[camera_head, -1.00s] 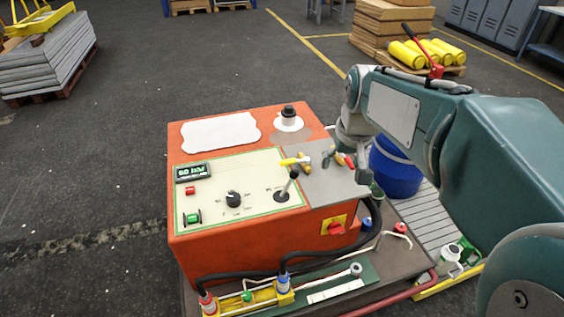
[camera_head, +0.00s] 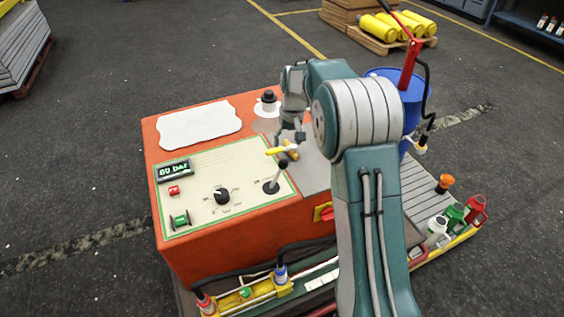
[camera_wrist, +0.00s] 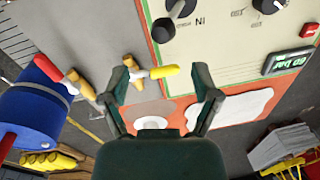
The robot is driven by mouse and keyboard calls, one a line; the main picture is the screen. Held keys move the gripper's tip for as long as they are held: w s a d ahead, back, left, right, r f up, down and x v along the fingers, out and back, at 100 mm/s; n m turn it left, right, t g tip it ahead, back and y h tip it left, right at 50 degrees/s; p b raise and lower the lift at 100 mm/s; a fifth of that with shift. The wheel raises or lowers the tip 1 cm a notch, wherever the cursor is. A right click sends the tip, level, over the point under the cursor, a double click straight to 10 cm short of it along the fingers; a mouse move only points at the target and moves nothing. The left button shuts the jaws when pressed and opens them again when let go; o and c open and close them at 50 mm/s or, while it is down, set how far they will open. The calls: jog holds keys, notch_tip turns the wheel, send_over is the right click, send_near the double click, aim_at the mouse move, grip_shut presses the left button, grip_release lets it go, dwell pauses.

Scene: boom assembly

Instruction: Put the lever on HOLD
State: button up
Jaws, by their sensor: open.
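The lever (camera_head: 276,178) has a black ball knob and stands on the right side of the cream panel (camera_head: 235,165) of an orange console. In the wrist view the lever (camera_wrist: 168,28) is near the top, with a few small letters beside it, and I cannot read HOLD. My gripper (camera_head: 289,139) is open and empty over the grey plate, behind the lever and apart from it. In the wrist view the gripper (camera_wrist: 157,82) has its fingers spread, with a yellow-handled valve (camera_wrist: 150,73) showing between them.
A black rotary knob (camera_head: 221,196), a red button (camera_head: 174,190) and a green switch (camera_head: 180,220) share the panel. The display (camera_head: 174,171) reads 60 bar. A red-handled valve (camera_wrist: 70,82) is close to the gripper. A blue drum (camera_wrist: 35,105) stands beside the console.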

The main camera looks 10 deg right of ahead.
aim_at(283, 160)
jog(key=f, duration=0.2)
jog(key=a+f, duration=0.1)
jog(key=f, duration=0.5)
jog(key=shift+a+f, duration=0.2)
jog(key=shift+a, duration=0.1)
jog(key=shift+d+f, duration=0.15)
jog(key=shift+f, duration=0.15)
grip_shut()
